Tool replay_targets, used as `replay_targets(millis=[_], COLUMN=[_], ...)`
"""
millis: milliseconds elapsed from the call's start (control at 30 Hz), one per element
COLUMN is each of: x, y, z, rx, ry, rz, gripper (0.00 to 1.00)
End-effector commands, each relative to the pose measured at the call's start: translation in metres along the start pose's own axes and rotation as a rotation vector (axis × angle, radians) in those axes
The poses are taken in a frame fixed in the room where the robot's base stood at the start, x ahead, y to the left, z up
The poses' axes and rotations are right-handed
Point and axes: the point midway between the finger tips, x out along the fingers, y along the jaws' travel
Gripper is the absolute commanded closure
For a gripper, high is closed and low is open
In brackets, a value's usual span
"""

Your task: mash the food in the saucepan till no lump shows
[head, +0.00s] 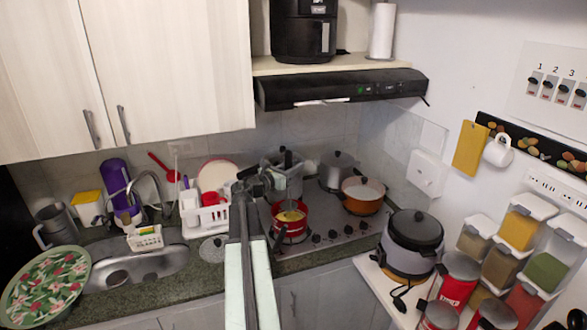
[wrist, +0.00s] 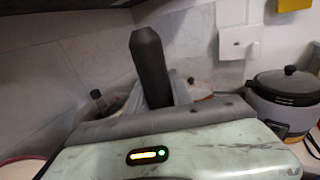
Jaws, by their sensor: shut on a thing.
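The red saucepan (head: 291,229) stands on the stove's front left part, with yellow food (head: 290,215) inside. The food is too small in the head view to tell lumps from mash. My gripper (head: 272,178) is just above and left of the saucepan. It is shut on a tool with a black handle (wrist: 151,68), seemingly the masher, which stands roughly upright in the wrist view. The tool's lower end is not clear, so I cannot tell whether it touches the food.
A grey pot (head: 288,180) and a lidded pot (head: 338,170) stand behind the saucepan. An orange pan (head: 362,196) is to its right. A rice cooker (head: 411,243) stands on the right counter. A range hood (head: 340,88) hangs above. A dish rack (head: 205,214) is left.

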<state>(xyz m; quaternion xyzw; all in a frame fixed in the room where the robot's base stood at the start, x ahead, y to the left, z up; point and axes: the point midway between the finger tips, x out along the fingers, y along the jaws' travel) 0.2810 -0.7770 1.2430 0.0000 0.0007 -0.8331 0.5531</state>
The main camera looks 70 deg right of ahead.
Motion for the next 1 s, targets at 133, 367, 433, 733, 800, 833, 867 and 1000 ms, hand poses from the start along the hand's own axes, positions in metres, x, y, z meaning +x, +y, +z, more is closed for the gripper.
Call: replay_targets(millis=[133,367,433,733,800,833,867,1000], x=[0.031,0.033,0.033,0.033,0.033,0.033,0.033,0.032], y=[0.028,0.032,0.032,0.032,0.032,0.032,0.032,0.032], z=[-0.013,-0.013,-0.016,-0.044,-0.052,-0.056,-0.059,-0.075], rx=[-0.001,-0.001,-0.001,-0.001,-0.001,-0.001,-0.001,-0.001], ry=[0.000,0.000,0.000,0.000,0.000,0.000,0.000,0.000], rz=[0.080,0.100,0.099,0.099,0.099,0.099,0.099,0.099], gripper=[1.00,1.00,1.00,1.00,1.00,1.00,1.00,1.00])
